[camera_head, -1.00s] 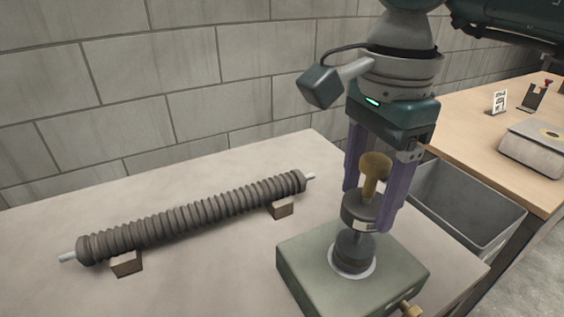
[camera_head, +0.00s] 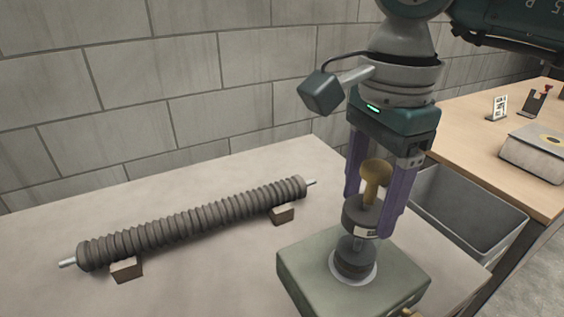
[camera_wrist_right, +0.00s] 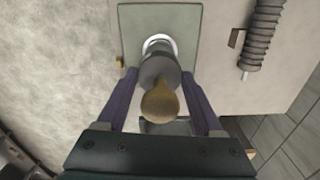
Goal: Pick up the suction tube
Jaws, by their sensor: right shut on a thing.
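My right gripper (camera_head: 372,222) comes down from above, its two purple fingers shut on a dark cylindrical piece (camera_head: 359,215) with a brass knob (camera_head: 376,172) on top. This piece stands over a round socket in a green block (camera_head: 300,262); a lower dark part sits in the pale ring. In the right wrist view the fingers (camera_wrist_right: 160,120) flank the brass knob (camera_wrist_right: 159,104) and dark body (camera_wrist_right: 158,70). A ribbed grey-brown tube (camera_head: 195,222) on a metal rod lies on two small blocks to the left, clear of the gripper. I cannot tell which thing is the suction tube. My left gripper is not in view.
The pale table (camera_head: 215,285) has free room around the ribbed tube. A grey bin (camera_head: 475,212) stands right of the green block, beside a wooden table (camera_head: 460,125) with a pale box (camera_head: 535,148) and small stands. A block wall (camera_head: 160,60) is behind.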

